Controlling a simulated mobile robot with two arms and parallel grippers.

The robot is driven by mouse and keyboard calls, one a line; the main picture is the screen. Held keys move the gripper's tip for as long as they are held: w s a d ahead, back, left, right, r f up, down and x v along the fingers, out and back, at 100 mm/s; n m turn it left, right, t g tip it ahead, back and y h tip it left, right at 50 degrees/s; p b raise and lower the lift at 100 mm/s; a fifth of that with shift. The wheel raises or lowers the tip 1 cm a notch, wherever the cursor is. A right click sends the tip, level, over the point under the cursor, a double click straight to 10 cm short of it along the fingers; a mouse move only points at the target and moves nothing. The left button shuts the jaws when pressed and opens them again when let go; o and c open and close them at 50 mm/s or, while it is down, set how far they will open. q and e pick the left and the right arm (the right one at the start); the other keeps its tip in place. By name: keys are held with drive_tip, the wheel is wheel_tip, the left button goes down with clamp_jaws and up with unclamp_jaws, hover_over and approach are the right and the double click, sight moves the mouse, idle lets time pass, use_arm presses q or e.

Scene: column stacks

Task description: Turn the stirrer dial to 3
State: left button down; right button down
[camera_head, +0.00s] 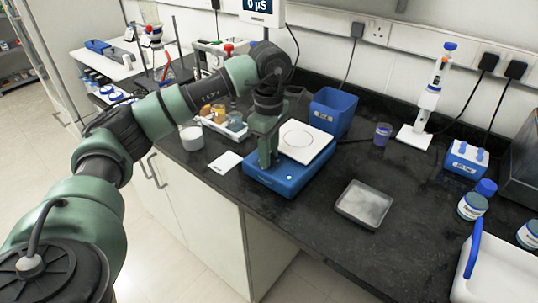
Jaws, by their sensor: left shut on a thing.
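The stirrer is a low blue box (290,186) with a white square top plate (304,142) marked with a ring, on the dark bench in the middle of the camera_head view. A small green light shows on its front part. My left gripper (266,163) points down onto the front left part of the stirrer and is shut on the dial there. The dial itself and its numbers are hidden behind the gripper, so I cannot tell its setting. My right gripper is not in view.
A blue bin (333,112) stands behind the stirrer. A grey metal tray (364,205) lies to its right. A white card (225,161), a white cup (192,138) and a tray of small bottles (224,124) are to the left. Bench between metal tray and pipette stand (416,136) is clear.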

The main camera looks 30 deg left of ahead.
use_arm(q)
drive_tip(key=m, duration=0.4)
drive_tip(key=shift+b, duration=0.4)
drive_tip(key=shift+r+m, duration=0.1)
drive_tip(key=shift+m, duration=1.7)
drive_tip(key=c, duration=1.4)
unclamp_jaws()
drive_tip(key=shift+o, duration=0.2)
drive_tip(key=shift+b, duration=0.3)
wheel_tip(320, 180, up, 8)
drive_tip(key=shift+f, duration=0.1)
